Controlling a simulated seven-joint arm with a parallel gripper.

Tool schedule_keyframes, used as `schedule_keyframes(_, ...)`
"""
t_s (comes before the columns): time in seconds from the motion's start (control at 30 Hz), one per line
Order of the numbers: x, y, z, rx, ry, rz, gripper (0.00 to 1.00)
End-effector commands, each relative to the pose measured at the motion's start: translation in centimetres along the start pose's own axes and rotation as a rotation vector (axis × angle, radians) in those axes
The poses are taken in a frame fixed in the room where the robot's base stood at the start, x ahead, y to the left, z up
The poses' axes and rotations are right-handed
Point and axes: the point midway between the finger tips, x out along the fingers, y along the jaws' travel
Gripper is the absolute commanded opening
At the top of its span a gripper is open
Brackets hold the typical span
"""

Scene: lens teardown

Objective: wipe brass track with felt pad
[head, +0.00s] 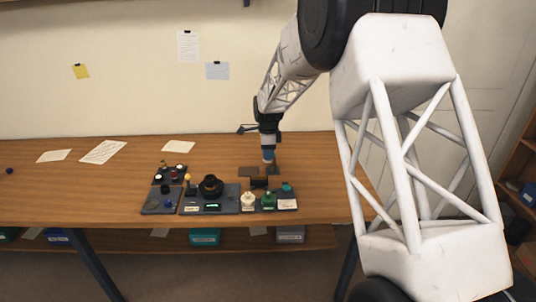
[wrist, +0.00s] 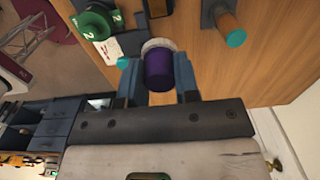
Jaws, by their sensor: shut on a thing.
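In the wrist view, my gripper (wrist: 154,66) is shut on a purple cylinder with a pale, whitish end, which looks like the felt pad (wrist: 158,72). The pale end points away from the palm. In the head view, my gripper (head: 268,160) points down over the back of the work area, right of the black lens body (head: 210,184). What it holds is too small to make out there. The lens body sits on a grey station plate with a lit green display. I cannot make out the brass track in either view.
A white pot (head: 248,201), a green pot (head: 268,202) and a teal-topped holder (head: 287,188) stand at the front right. A grey tray (head: 151,207) with small parts is at the left. The green spool marked 2 (wrist: 88,24) shows in the wrist view. The table's left side is mostly clear.

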Motion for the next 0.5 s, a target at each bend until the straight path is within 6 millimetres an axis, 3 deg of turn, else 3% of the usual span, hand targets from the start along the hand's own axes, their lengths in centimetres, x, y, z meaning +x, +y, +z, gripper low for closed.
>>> schedule_keyframes(0.5, 0.32, 0.02, 0.04, 0.000, 0.000, 0.000, 0.07)
